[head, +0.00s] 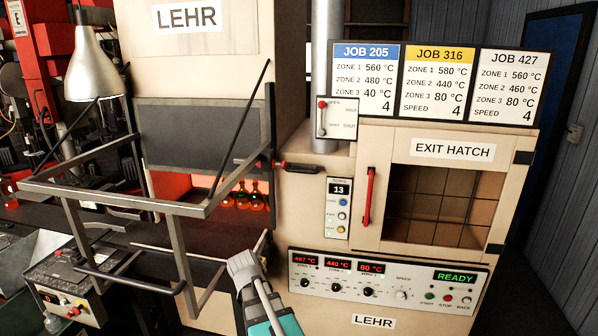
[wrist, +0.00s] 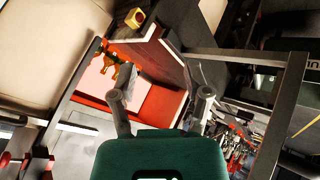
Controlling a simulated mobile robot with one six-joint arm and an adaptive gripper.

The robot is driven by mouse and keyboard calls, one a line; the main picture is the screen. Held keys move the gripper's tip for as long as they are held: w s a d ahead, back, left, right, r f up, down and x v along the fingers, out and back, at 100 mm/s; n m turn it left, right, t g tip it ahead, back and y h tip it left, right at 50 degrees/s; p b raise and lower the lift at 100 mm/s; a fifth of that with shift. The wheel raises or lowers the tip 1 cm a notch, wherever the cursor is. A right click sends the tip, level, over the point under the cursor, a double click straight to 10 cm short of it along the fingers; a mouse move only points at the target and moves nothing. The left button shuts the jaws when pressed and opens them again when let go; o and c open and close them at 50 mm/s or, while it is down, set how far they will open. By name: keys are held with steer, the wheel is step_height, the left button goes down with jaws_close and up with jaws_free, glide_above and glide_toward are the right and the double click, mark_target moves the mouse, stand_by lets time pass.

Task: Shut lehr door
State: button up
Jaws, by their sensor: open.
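The cream lehr (head: 285,215) stands at the centre, with its left mouth open; several amber bottles (head: 243,197) show inside in orange light. A dark grey panel (head: 195,135) spans the front above the mouth; I cannot tell for certain whether it is the lehr door. A black-and-red handle (head: 300,168) juts out at the mouth's right. My gripper (head: 241,262) is below the mouth, apart from that handle. In the wrist view my gripper (wrist: 161,97) has its fingers spread, with nothing between them, facing the red-lit opening; amber bottles (wrist: 116,55) show beyond.
A grey metal bar frame (head: 120,202) juts out before the mouth, left of my gripper; its bars also cross the wrist view (wrist: 285,115). A lamp (head: 94,70) hangs at upper left. A control panel (head: 385,285) reading READY and the exit hatch (head: 440,205) lie right.

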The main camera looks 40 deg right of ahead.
steer(key=w+d+r+n+t+h, duration=0.2)
steer(key=d+r, duration=0.2)
steer(key=d, duration=0.3)
steer(key=w+d+r+n+t+h, duration=0.1)
steer(key=w+d+r+t, duration=0.2)
steer(key=d, duration=0.4)
steer(key=n+t+h+p, duration=0.1)
steer(key=n+t+h, duration=0.1)
steer(key=n+t, duration=0.4)
glide_toward(301, 172)
steer(key=s+a+f+n+g, duration=0.1)
steer(key=s+a, duration=0.1)
steer(key=shift+s+d+r+n+t+y, duration=0.3)
steer(key=shift+d+r+n+t, duration=0.1)
steer(key=shift+d+n, duration=0.15)
steer(key=shift+w, duration=0.1)
steer(key=p+x, duration=0.2)
steer(key=x, duration=1.1)
steer(key=shift+w+d+p, duration=0.15)
steer(key=shift+w+p, duration=0.1)
steer(key=shift+p, duration=0.15)
jaws_close()
